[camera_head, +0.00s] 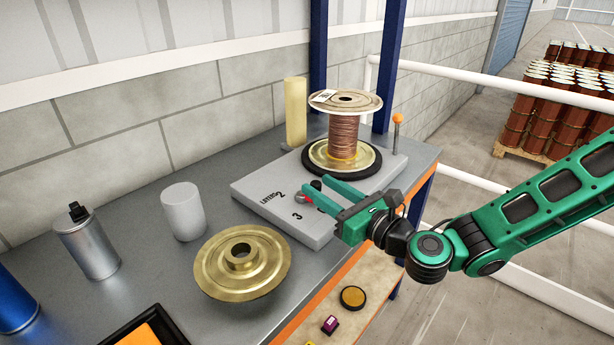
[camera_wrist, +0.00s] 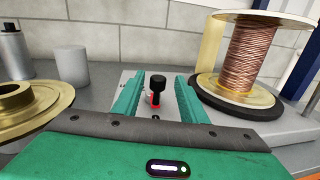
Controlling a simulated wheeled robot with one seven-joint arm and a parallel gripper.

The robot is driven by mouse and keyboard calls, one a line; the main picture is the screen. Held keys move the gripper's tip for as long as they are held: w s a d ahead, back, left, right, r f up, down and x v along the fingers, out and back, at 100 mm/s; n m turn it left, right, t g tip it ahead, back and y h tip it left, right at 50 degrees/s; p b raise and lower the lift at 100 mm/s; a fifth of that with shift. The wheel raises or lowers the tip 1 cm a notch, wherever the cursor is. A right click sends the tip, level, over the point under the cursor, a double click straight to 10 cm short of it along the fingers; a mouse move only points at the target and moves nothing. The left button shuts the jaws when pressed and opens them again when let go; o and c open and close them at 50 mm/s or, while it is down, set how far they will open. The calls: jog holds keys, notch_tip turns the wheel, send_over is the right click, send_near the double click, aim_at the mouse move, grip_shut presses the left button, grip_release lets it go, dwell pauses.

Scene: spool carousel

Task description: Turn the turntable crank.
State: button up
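The grey turntable base (camera_head: 262,187) sits on the bench, marked "LAYERS" with numbers. A black knob on a short stem (camera_wrist: 157,83), with a red part low on it, stands on the base. I take it for the crank handle; its arm is mostly hidden. My gripper (camera_head: 315,183) is open over the base, and its green fingers stand on either side of the knob, with gaps visible in the wrist view. The copper-wound spool (camera_head: 344,135) stands on the black-rimmed turntable (camera_head: 373,166), just beyond my fingers. It also shows in the wrist view (camera_wrist: 255,50).
A thin post with an orange ball (camera_head: 397,119) rises at the base's far right corner. A pale yellow block (camera_head: 296,112) stands behind the spool. A brass flange (camera_head: 215,270), a white cylinder (camera_head: 183,212) and a spray can (camera_head: 87,245) stand on the bench at left.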

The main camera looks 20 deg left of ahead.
aim_at(314, 182)
jog(key=x, duration=0.6)
jog(key=shift+a, duration=0.1)
grip_shut()
jog(key=shift+w, duration=0.1)
